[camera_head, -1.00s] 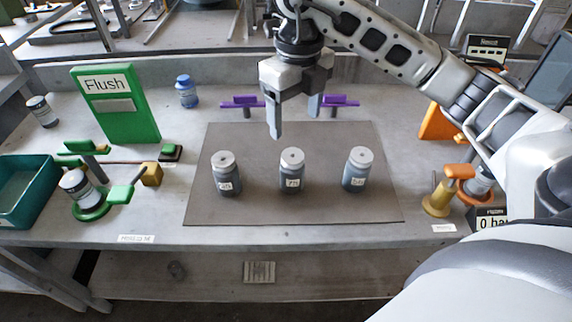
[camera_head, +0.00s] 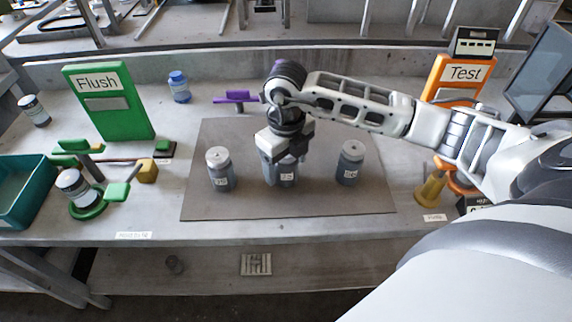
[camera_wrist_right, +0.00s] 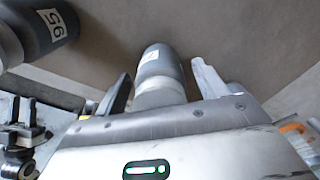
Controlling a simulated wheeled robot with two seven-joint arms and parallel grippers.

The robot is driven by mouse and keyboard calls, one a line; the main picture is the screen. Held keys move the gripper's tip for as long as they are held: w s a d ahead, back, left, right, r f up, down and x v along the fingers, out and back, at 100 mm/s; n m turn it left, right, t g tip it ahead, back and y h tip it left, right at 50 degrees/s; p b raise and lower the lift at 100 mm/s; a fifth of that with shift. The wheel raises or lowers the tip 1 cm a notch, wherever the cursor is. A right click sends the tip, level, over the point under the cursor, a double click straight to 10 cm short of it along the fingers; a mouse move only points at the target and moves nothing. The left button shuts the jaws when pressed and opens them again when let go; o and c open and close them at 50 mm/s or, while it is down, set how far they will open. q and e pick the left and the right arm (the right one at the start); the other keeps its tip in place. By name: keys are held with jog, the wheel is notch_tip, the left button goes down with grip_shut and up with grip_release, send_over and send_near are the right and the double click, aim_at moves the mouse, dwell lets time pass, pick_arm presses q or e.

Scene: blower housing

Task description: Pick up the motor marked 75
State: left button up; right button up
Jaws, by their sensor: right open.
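Three grey-blue cylindrical motors with pale caps and small white labels stand on a brown mat (camera_head: 330,203): a left motor (camera_head: 221,172), a middle motor (camera_head: 285,175) and a right motor (camera_head: 349,167). The middle one's label looked like 75 in the earlier head view; it is hard to read now. My right gripper (camera_head: 281,163) is directly over the middle motor and hides its cap. In the wrist view the open fingers (camera_wrist_right: 160,78) stand on either side of this motor (camera_wrist_right: 160,64), with visible gaps. Another motor (camera_wrist_right: 38,30), its label like 95, is at upper left there. My left gripper is out of view.
The left and right motors stand close on either side of my right gripper. A green Flush sign (camera_head: 108,103), a teal bin (camera_head: 22,190) and a green-ringed fixture (camera_head: 88,208) are left. An orange Test sign (camera_head: 455,75) and yellow fixture (camera_head: 430,188) are right.

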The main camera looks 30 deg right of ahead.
jog(key=shift+f, duration=0.65)
jog(key=shift+r, duration=0.1)
jog(key=c, duration=1.3)
